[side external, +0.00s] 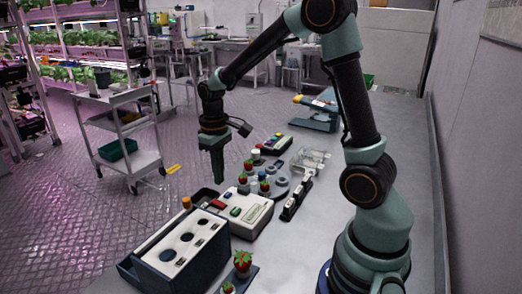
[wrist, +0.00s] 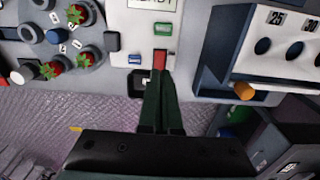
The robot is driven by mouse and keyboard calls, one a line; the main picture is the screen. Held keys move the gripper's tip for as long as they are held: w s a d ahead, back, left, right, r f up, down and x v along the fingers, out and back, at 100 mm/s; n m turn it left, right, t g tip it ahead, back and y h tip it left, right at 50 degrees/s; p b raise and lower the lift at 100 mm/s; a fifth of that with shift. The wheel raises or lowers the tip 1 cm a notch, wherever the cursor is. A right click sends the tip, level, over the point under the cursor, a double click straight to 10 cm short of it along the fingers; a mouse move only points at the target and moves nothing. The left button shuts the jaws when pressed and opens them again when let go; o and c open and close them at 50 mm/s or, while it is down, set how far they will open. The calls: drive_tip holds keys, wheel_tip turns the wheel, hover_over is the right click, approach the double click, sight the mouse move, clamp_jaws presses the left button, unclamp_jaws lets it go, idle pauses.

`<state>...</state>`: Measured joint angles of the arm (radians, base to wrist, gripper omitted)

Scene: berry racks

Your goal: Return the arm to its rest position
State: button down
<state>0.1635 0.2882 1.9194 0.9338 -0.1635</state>
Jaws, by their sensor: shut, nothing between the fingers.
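My gripper (side external: 217,178) hangs pointing down from the raised, bent arm in the side external view, above the table's left edge. Its green fingers are shut together with nothing between them. The fingers also show in the wrist view (wrist: 160,85), in front of a white panel box (wrist: 147,25) with a red button (wrist: 160,59). In the side external view, the fingers are above and behind the white box (side external: 248,212). The arm reaches out over the table from its base at the lower right.
A dark rack with a white holed top (side external: 181,250) stands at the table's front left. Strawberries (side external: 243,260) sit near it, and more (wrist: 77,15) are on round holders. A blue-and-grey device (side external: 316,115) is farther back. A wall borders the right; a white cart (side external: 130,155) stands left.

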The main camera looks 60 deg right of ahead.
drive_tip(key=s+a+r+t, duration=0.5)
drive_tip(key=s+r, duration=0.5)
drive_tip(key=r, duration=0.2)
drive_tip(key=shift+s+a+t, duration=0.15)
drive_tip(key=shift+a+t, duration=0.15)
drive_tip(key=shift+a, duration=0.4)
